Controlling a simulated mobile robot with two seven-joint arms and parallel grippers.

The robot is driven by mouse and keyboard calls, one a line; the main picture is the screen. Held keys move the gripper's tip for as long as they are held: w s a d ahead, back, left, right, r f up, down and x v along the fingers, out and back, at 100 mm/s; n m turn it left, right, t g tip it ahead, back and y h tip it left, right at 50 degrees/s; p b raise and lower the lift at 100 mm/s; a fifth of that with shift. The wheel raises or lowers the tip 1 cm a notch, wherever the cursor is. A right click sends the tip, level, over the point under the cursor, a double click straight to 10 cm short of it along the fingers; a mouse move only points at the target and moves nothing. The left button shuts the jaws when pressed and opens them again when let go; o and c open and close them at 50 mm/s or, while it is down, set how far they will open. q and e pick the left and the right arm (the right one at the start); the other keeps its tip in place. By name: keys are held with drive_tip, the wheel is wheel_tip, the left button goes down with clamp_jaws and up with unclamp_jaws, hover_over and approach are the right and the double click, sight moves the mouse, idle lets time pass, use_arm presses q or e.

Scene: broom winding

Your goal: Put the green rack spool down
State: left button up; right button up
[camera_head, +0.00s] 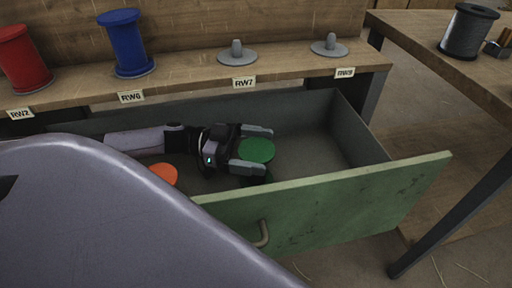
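The green rack spool (257,149) is upright in the open drawer (325,205), with its round green top showing and its lower part mostly hidden. My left gripper (266,151) reaches into the drawer from the left. Its two fingers are spread, one on the far side and one on the near side of the green spool. The gripper looks open; whether a finger touches the spool cannot be told. My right gripper is not in view.
An orange spool (164,173) is partly visible in the drawer. The shelf above holds a red spool (23,60), a blue spool (127,45) and empty grey holders at RW7 (237,54) and RW8 (329,46). A dark spool (467,32) stands on the right table. The drawer's right side is clear.

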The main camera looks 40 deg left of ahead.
use_arm(q)
drive_tip(key=shift+r, duration=0.2)
drive_tip(key=p+v, duration=0.3)
drive_tip(key=v, duration=0.9)
drive_tip(key=shift+r, duration=0.45)
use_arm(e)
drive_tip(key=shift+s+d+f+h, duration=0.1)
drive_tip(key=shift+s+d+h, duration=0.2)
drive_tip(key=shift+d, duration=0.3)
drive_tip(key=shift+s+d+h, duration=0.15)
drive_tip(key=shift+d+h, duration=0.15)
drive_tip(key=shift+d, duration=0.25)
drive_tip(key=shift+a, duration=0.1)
